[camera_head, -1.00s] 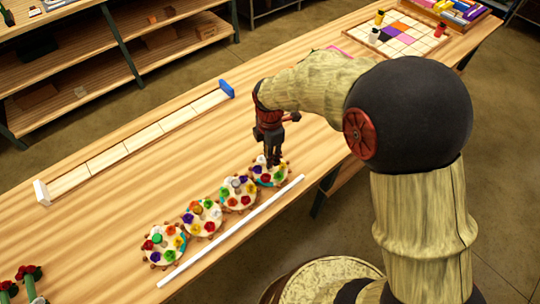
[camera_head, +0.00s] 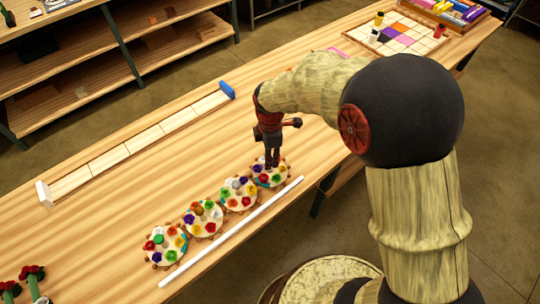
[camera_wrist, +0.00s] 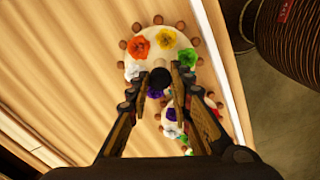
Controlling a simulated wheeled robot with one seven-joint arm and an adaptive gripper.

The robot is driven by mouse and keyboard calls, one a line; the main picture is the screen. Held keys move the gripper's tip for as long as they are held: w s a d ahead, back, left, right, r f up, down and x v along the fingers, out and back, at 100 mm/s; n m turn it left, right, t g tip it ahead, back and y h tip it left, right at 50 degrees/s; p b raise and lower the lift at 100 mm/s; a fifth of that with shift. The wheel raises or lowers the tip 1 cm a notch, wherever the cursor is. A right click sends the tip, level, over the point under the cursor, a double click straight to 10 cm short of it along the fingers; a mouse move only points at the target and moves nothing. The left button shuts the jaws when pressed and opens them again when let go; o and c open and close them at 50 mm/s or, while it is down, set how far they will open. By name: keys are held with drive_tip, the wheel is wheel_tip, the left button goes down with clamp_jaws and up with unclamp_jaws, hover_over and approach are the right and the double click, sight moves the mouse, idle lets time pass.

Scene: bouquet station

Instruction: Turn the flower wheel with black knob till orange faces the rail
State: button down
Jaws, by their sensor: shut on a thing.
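The flower wheel with the black knob (camera_wrist: 160,77) is the rightmost wheel (camera_head: 271,173) in the row in the head view. In the wrist view its pale disc (camera_wrist: 150,62) carries an orange flower (camera_wrist: 139,47) on the side away from the rail, with yellow (camera_wrist: 165,38) and green (camera_wrist: 187,57) flowers beyond the knob. My gripper (camera_head: 272,165) points down over this wheel. In the wrist view its fingers (camera_wrist: 160,82) are closed around the black knob and hide part of the wheel. The white rail (camera_head: 232,232) runs along the near side of the row.
Three other flower wheels (camera_head: 239,194) (camera_head: 203,218) (camera_head: 165,245) stand close by on the left. A long pale strip with end blocks (camera_head: 140,141) lies farther back. A grid board (camera_head: 420,50) is at the far right. Open wood lies between strip and wheels.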

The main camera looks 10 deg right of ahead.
drive_tip(key=m+p, duration=0.1)
drive_tip(key=m, duration=0.2)
drive_tip(key=shift+r+m+p, duration=0.1)
drive_tip(key=shift+m+p, duration=0.3)
drive_tip(key=m+p, duration=0.1)
drive_tip(key=m, duration=0.2)
drive_tip(key=shift+m, duration=0.3)
drive_tip(key=m+p, duration=0.2)
drive_tip(key=m, duration=0.4)
drive_tip(key=m+p, duration=0.1)
drive_tip(key=m, duration=0.3)
drive_tip(key=shift+m, duration=0.4)
drive_tip(key=shift+m+p, duration=0.5)
drive_tip(key=shift+m, duration=1.4)
drive_tip(key=c, duration=1.6)
unclamp_jaws()
drive_tip(key=shift+o, duration=0.2)
